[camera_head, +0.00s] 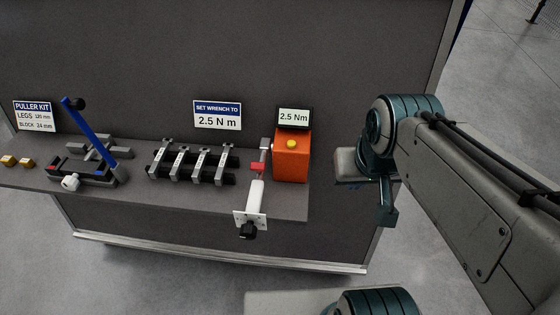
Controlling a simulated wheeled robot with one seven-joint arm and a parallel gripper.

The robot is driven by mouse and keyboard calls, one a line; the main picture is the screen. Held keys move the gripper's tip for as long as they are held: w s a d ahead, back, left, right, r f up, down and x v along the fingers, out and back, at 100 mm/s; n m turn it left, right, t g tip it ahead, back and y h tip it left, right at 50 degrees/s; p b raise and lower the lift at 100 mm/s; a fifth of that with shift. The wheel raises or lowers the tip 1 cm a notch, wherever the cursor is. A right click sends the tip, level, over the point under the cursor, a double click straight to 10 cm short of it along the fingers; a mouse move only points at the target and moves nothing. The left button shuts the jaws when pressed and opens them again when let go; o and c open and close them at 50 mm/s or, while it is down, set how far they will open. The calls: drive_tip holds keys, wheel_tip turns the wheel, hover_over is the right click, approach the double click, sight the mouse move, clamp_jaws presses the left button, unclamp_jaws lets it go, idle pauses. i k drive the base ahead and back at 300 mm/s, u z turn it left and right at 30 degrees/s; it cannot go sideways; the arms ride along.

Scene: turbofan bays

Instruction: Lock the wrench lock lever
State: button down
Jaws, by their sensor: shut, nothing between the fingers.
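The wrench (255,195) has a white handle and lies at the right end of the shelf. Its near end carries a pale plate and a black knob (249,231) beyond the shelf's front edge. A small red piece (258,166), which looks like the lock lever, sits across the wrench just left of the orange box. It is too small to tell its exact position. My gripper (388,215) hangs shut and empty to the right of the shelf, well apart from the wrench and lever. Its fingertips are small and dark in this view.
An orange box (291,158) with a yellow button and a display reading 2.5 N m (294,117) stands beside the wrench. A sign reads SET WRENCH TO 2.5 N m (218,115). A tool rack (190,165) and a blue-handled puller (90,140) stand left on the shelf (215,202).

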sight(258, 167)
drive_tip(key=z, duration=0.3)
drive_tip(key=i, duration=0.15)
drive_tip(key=u, duration=1.2)
